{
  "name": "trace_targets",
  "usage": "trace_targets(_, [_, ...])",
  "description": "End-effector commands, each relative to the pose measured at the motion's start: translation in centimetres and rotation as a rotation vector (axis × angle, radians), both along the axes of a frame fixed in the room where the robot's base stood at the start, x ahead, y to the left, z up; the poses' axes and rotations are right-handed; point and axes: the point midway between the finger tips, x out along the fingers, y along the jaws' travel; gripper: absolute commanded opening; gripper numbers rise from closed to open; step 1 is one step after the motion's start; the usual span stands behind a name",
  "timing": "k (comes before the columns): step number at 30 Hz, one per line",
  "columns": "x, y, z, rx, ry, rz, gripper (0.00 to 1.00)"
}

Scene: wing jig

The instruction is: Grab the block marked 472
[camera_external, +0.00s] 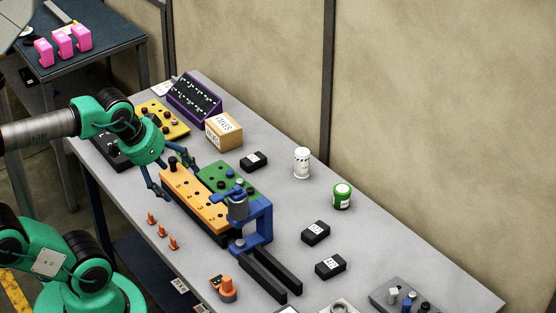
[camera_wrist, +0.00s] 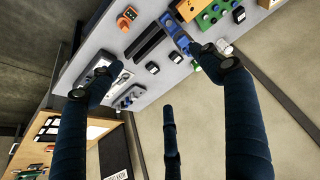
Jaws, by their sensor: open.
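Several small black blocks with white labels lie on the grey table. One block (camera_external: 330,265) is near the front right, with a label that looks like 472, though the print is tiny. A second block (camera_external: 316,232) lies just behind it, and a third (camera_external: 253,160) lies farther back beside the green panel. In the wrist view the front-right block (camera_wrist: 152,67) and its neighbour (camera_wrist: 175,57) show beyond my fingers. My gripper (camera_external: 175,178) is open and empty, above the far left end of the orange numbered bar, well away from the front-right block.
A blue clamp (camera_external: 262,222) and dark rails (camera_external: 268,275) stand between my gripper and the front-right block. A white can (camera_external: 301,163) and green can (camera_external: 342,196) stand behind. The orange bar (camera_external: 192,199) lies under my gripper. The table right of the blocks is mostly clear.

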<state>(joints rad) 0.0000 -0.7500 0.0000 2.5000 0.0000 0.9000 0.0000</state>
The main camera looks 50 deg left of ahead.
Motion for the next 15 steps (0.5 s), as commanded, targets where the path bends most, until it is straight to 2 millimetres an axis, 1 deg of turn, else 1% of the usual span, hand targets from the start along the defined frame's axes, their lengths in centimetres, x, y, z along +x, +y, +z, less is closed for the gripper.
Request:
trace_targets(8, [0.3,-0.1,0.1,-0.001,0.003,0.000,0.78])
trace_targets(11, [0.9,-0.2,0.2,-0.002,0.011,-0.002,0.78])
trace_targets(15, [2.7,-0.6,0.3,-0.006,0.035,-0.006,0.78])
